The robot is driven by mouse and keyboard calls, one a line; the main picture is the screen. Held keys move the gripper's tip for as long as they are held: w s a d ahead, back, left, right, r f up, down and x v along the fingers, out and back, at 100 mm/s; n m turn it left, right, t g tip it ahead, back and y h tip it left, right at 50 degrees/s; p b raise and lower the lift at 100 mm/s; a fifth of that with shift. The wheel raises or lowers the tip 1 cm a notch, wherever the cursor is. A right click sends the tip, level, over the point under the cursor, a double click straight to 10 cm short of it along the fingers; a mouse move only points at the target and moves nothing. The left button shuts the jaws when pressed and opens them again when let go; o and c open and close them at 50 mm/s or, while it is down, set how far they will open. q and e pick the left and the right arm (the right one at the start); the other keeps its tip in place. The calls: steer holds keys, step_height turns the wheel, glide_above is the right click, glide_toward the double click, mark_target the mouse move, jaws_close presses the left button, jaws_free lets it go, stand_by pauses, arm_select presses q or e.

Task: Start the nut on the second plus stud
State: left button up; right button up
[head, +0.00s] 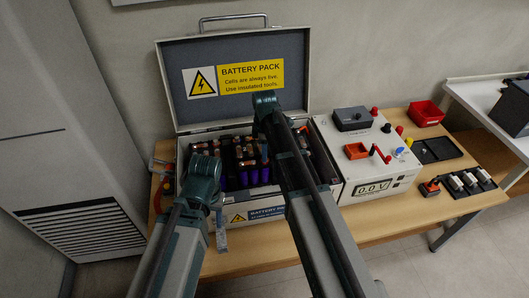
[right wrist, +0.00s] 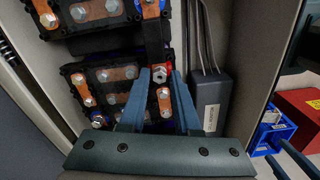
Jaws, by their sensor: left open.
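The battery pack (head: 265,214) stands open on the wooden table, with copper busbars and bolt heads or nuts inside. My right gripper (head: 266,98) is over the back of the pack in the head view. In the right wrist view its blue fingers (right wrist: 163,75) stand apart. Between them shows a copper strip (right wrist: 164,103) with silver fasteners and a red patch near the fingertips. I cannot tell whether a fastener there touches a finger. A similar copper strip (right wrist: 82,88) lies to the left. My left gripper (head: 206,160) is open over the pack's left part.
The raised lid (head: 240,105) stands behind the pack. A white meter box (head: 370,155) is at its right, with a red bin (head: 426,113) and a black tray (head: 437,150) beyond. A grey block (right wrist: 210,100) with cables sits right of the fingers.

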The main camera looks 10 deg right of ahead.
steer(key=n, duration=0.5)
jaws_close()
steer(key=m, duration=0.5)
stand_by(0.4)
jaws_free()
